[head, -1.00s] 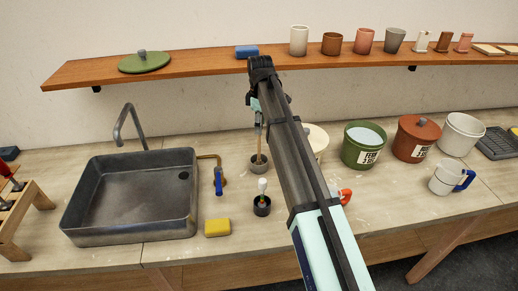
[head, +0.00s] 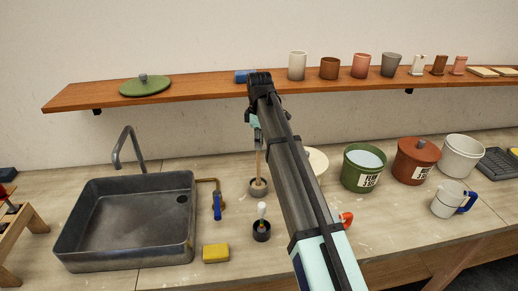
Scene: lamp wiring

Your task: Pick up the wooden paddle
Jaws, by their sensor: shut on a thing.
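The wooden paddle (head: 258,161) stands about upright as a thin light-brown shaft. Its lower end is at a small grey pot (head: 258,188) on the bench; I cannot tell how far inside it reaches. My gripper (head: 257,138) points down and is shut on the upper part of the paddle. My own arm covers part of the gripper and the space to its right.
A dark pot with a white-tipped brush (head: 262,228) stands in front. A green bucket (head: 361,170) is to the right. The wooden shelf (head: 205,83) runs behind.

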